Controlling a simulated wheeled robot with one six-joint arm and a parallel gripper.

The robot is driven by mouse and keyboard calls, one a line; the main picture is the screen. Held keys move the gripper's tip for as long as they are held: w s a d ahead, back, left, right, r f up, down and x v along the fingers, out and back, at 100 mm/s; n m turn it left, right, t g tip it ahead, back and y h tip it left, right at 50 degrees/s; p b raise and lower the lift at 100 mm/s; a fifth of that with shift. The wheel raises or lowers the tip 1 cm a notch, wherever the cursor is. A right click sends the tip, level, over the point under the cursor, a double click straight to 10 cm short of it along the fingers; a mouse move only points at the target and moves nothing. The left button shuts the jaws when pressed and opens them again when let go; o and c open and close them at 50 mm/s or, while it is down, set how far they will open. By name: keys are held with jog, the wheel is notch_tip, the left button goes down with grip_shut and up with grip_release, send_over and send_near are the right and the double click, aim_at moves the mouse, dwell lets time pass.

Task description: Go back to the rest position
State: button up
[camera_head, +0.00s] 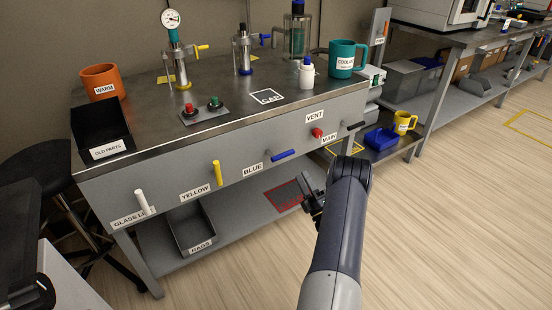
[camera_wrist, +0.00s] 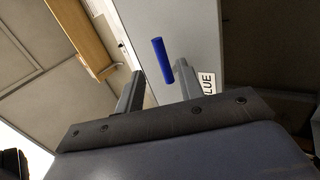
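My gripper (camera_head: 312,194) is in front of the bench, below and right of the blue handle (camera_head: 284,155), with a gap between them in the head view. In the wrist view its two fingers (camera_wrist: 158,88) are spread apart with nothing held between them. The blue handle (camera_wrist: 162,60) shows beyond the fingertips, on the grey front panel beside the BLUE label (camera_wrist: 208,85). My forearm hides part of the floor and the lower shelf's right end. No rest position is marked in either view.
A yellow handle (camera_head: 216,172), white handle (camera_head: 142,202), red knob (camera_head: 317,133) and black handle (camera_head: 356,126) stick out of the bench front. A RAGS bin (camera_head: 192,231) stands on the lower shelf. A black stool (camera_head: 36,175) is left. Open floor (camera_head: 455,220) lies right.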

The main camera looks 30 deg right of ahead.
aim_at(290, 151)
jog(key=b+x, duration=0.2)
jog(key=x, duration=0.8)
jog(key=shift+w+r, duration=0.2)
jog(key=shift+w, duration=0.1)
jog(key=shift+r+n+y, duration=0.1)
jog(key=shift+n+y, duration=0.2)
jog(key=shift+y, duration=0.1)
jog(key=shift+s, duration=0.1)
jog(key=shift+s+f+h, duration=0.15)
jog(key=shift+f+h, duration=0.15)
jog(key=shift+h, duration=0.1)
jog(key=p+v, duration=0.2)
jog(key=v, duration=0.8)
jog(key=b+x, duration=0.2)
jog(key=x, duration=0.8)
jog(key=shift+w+r+n+y, duration=0.25)
jog(key=shift+r+n+y, duration=0.05)
jog(key=shift+r+y, duration=0.1)
jog(key=shift+r+n+y, duration=0.25)
jog(key=shift+n+y, duration=0.5)
jog(key=shift+n, duration=0.1)
jog(key=shift+r+n+y, duration=0.2)
jog(key=shift+n+y, duration=0.55)
jog(key=shift+n, duration=0.1)
